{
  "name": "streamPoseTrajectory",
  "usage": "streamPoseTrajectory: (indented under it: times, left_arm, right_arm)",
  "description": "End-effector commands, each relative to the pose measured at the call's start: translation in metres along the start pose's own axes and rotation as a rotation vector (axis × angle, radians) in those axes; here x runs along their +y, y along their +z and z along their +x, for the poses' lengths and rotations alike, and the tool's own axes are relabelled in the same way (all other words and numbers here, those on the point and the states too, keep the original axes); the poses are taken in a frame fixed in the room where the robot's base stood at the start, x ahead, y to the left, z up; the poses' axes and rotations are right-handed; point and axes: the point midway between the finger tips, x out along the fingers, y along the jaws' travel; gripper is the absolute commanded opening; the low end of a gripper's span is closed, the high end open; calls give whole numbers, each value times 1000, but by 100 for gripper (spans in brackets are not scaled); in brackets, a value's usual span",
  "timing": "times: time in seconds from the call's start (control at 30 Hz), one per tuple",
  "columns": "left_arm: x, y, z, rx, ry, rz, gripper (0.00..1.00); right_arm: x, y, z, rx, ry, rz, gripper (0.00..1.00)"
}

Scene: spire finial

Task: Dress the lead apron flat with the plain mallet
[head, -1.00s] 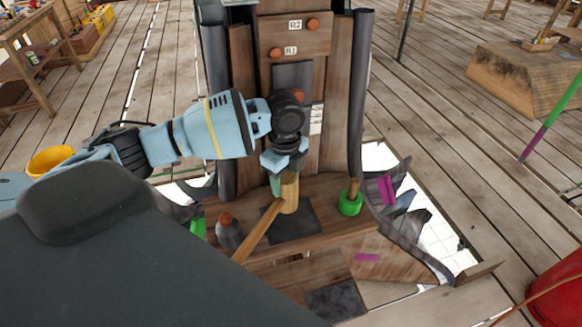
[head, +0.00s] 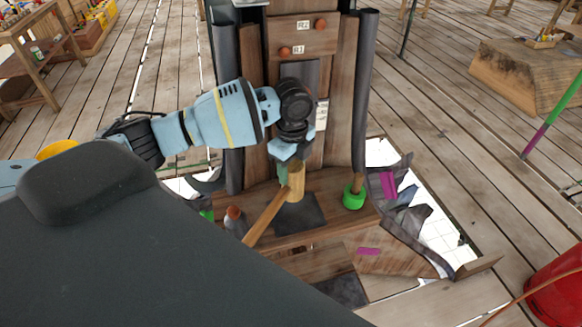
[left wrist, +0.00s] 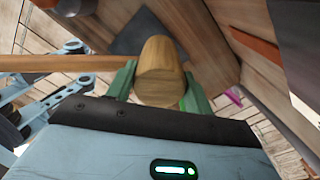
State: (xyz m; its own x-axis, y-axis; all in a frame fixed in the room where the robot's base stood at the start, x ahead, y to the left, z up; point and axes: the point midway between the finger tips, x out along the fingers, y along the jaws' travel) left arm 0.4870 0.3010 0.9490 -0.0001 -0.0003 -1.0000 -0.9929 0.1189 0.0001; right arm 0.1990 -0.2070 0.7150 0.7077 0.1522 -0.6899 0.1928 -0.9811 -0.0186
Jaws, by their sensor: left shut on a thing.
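My left gripper (head: 287,168) is shut on the plain wooden mallet, gripping it by its head (head: 296,184). The mallet's pale handle (head: 266,217) slants down to the left. In the left wrist view the green fingers (left wrist: 155,85) stand on both sides of the round head (left wrist: 158,78). A dark grey flat square, seemingly the lead apron (head: 305,214), lies on the wooden ledge just below and behind the head. It also shows in the left wrist view (left wrist: 140,32). I cannot tell whether the mallet touches it. My right gripper is not in view.
A green-banded tool (head: 354,197) stands on the ledge to the right. A dark bottle with a reddish top (head: 235,220) stands left of the handle. Upright boards (head: 303,37) rise behind. Crumpled grey sheets (head: 405,200) lie at the right edge. A second dark square (head: 343,290) lies lower.

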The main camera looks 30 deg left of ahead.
Motion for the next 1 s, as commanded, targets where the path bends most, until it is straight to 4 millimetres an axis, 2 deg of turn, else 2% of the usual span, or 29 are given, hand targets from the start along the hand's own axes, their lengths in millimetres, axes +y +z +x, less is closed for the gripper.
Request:
streamPoseTrajectory:
  times: [0.37,0.77,1.0]
  left_arm:
    - [0,0,3,1,0,0,15]
    - [0,-1,42,2,4,-1,15]
    - [0,0,41,1,0,0,15]
  right_arm:
    - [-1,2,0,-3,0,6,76]
    - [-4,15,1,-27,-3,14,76]
    - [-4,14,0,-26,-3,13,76]
